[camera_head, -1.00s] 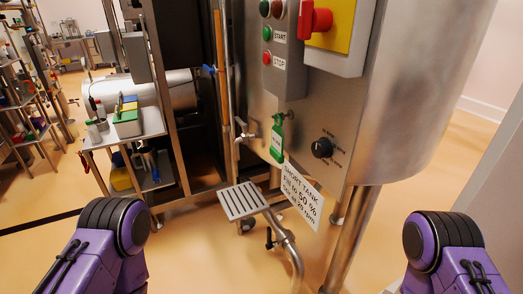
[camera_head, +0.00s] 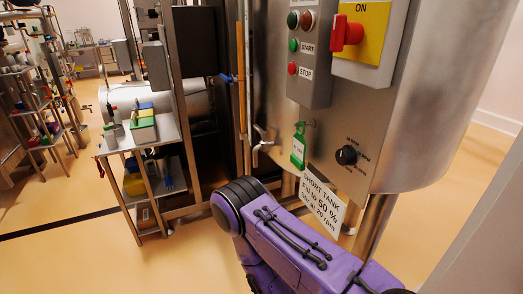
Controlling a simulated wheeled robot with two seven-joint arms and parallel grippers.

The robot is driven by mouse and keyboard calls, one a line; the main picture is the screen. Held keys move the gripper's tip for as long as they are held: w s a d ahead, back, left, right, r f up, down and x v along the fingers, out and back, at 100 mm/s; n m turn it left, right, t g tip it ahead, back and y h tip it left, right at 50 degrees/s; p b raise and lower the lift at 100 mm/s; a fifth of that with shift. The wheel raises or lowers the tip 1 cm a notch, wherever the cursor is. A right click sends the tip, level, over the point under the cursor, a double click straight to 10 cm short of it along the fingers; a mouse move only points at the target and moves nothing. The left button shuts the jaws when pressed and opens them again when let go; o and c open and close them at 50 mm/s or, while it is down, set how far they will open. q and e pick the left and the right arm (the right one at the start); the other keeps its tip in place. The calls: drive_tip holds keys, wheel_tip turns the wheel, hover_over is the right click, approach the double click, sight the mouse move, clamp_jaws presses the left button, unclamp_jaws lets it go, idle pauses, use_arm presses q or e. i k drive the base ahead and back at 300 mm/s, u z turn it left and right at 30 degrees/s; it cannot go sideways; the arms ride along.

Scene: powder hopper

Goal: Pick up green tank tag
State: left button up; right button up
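The green tank tag (camera_head: 299,147) hangs from a small peg on the front of the steel tank (camera_head: 415,120), below the start and stop button box. A white label is on its front. One purple arm of mine crosses the bottom middle, below the tag and apart from it. Neither my left nor my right gripper shows in the view.
A white sign (camera_head: 323,204) reading "SHORT TANK" hangs below the tag, partly covered by my arm. A black knob (camera_head: 346,155) is right of the tag. A red switch (camera_head: 346,33) on a yellow plate is above. A steel cart (camera_head: 153,130) with bottles and boxes stands left.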

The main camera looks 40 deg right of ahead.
sight(297, 156)
drive_tip(key=i, duration=2.9)
drive_tip(key=z, duration=4.3)
